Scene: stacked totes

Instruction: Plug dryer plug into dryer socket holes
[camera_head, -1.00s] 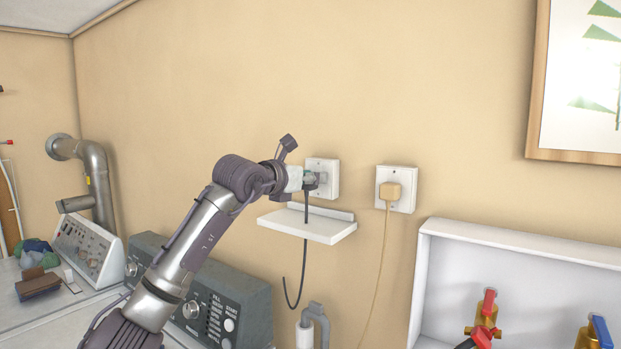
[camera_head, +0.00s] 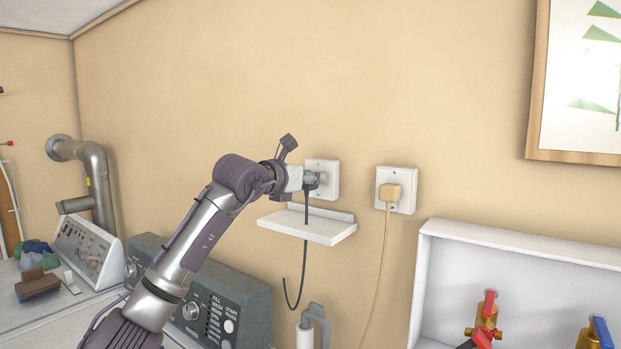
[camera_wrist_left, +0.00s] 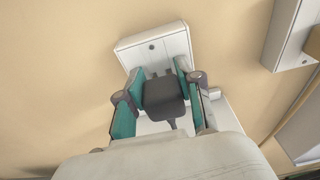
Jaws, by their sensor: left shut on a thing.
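The dark dryer plug (camera_wrist_left: 165,100) is held between the teal-padded fingers of my left gripper (camera_wrist_left: 163,88). In the left wrist view its prongs point at the white dryer socket (camera_wrist_left: 155,48) and appear at or very near its face; I cannot tell how far they are in. In the head view the left gripper (camera_head: 312,179) is at the front of the white socket (camera_head: 328,172) on the wall and hides most of the plug. The dark cord (camera_head: 305,255) hangs down past the shelf. My right gripper is not in view.
A small white shelf (camera_head: 325,232) is just below the socket. A second socket (camera_head: 407,200) to the right holds a beige plug (camera_head: 390,192) with its cord. A white box (camera_head: 520,258) with valves is at lower right. Dark and light control panels stand at left.

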